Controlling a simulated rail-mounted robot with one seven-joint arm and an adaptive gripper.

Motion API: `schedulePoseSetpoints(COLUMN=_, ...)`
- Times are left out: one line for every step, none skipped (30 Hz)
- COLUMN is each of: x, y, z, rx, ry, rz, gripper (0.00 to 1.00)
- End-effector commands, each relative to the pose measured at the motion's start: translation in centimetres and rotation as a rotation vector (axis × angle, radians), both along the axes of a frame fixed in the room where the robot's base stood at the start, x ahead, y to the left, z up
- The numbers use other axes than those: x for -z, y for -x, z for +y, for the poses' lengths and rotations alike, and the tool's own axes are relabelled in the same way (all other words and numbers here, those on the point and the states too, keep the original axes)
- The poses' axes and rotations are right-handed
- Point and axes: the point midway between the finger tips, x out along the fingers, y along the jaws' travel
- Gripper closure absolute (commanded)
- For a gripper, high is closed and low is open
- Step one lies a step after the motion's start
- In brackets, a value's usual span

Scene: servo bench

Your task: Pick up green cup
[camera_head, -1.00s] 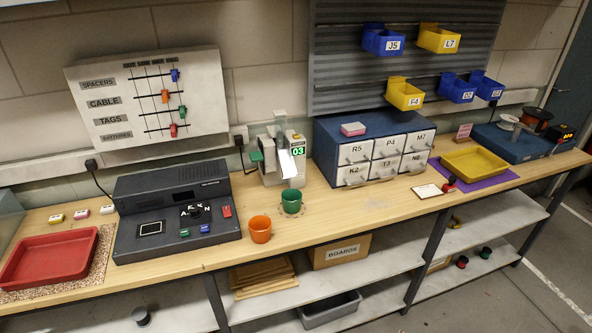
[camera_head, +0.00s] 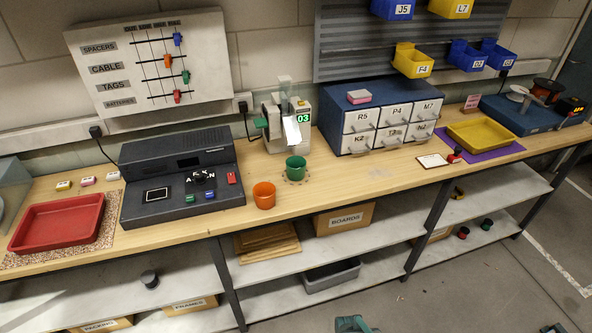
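The green cup (camera_head: 296,168) stands upright on the wooden bench, on a dotted ring in front of a grey dispenser-like machine (camera_head: 288,122) with a green "03" display. It looks open at the top; its contents are too small to tell. An orange cup (camera_head: 264,195) stands close by, in front and to the left, apart from it. No gripper is near either cup. Two teal-grey parts (camera_head: 354,324) show cut off at the bottom edge; I cannot tell whether they belong to my gripper.
A dark control console (camera_head: 180,155) is left of the cups, and a red tray (camera_head: 58,222) further left. A blue drawer cabinet (camera_head: 375,95) stands to the right. The bench right of the green cup is clear up to a white card (camera_head: 432,160). Shelves lie below.

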Motion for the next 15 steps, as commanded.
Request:
schedulePoseSetpoints(x=0.0, y=0.0, z=0.0, rx=0.0, ry=0.0, rz=0.0, gripper=1.0)
schedulePoseSetpoints(x=0.0, y=0.0, z=0.0, rx=0.0, ry=0.0, rz=0.0, gripper=1.0)
schedulePoseSetpoints(x=0.0, y=0.0, z=0.0, rx=0.0, ry=0.0, rz=0.0, gripper=1.0)
schedulePoseSetpoints(x=0.0, y=0.0, z=0.0, rx=0.0, ry=0.0, rz=0.0, gripper=1.0)
schedulePoseSetpoints(x=0.0, y=0.0, z=0.0, rx=0.0, ry=0.0, rz=0.0, gripper=1.0)
schedulePoseSetpoints(x=0.0, y=0.0, z=0.0, rx=0.0, ry=0.0, rz=0.0, gripper=1.0)
schedulePoseSetpoints(x=0.0, y=0.0, z=0.0, rx=0.0, ry=0.0, rz=0.0, gripper=1.0)
schedulePoseSetpoints(x=0.0, y=0.0, z=0.0, rx=0.0, ry=0.0, rz=0.0, gripper=0.97)
schedulePoseSetpoints(x=0.0, y=0.0, z=0.0, rx=0.0, ry=0.0, rz=0.0, gripper=0.9)
schedulePoseSetpoints(x=0.0, y=0.0, z=0.0, rx=0.0, ry=0.0, rz=0.0, gripper=0.85)
schedulePoseSetpoints(x=0.0, y=0.0, z=0.0, rx=0.0, ry=0.0, rz=0.0, gripper=0.8)
schedulePoseSetpoints(x=0.0, y=0.0, z=0.0, rx=0.0, ry=0.0, rz=0.0, gripper=0.73)
schedulePoseSetpoints(x=0.0, y=0.0, z=0.0, rx=0.0, ry=0.0, rz=0.0, gripper=0.68)
schedulePoseSetpoints(x=0.0, y=0.0, z=0.0, rx=0.0, ry=0.0, rz=0.0, gripper=0.63)
schedulePoseSetpoints(x=0.0, y=0.0, z=0.0, rx=0.0, ry=0.0, rz=0.0, gripper=0.57)
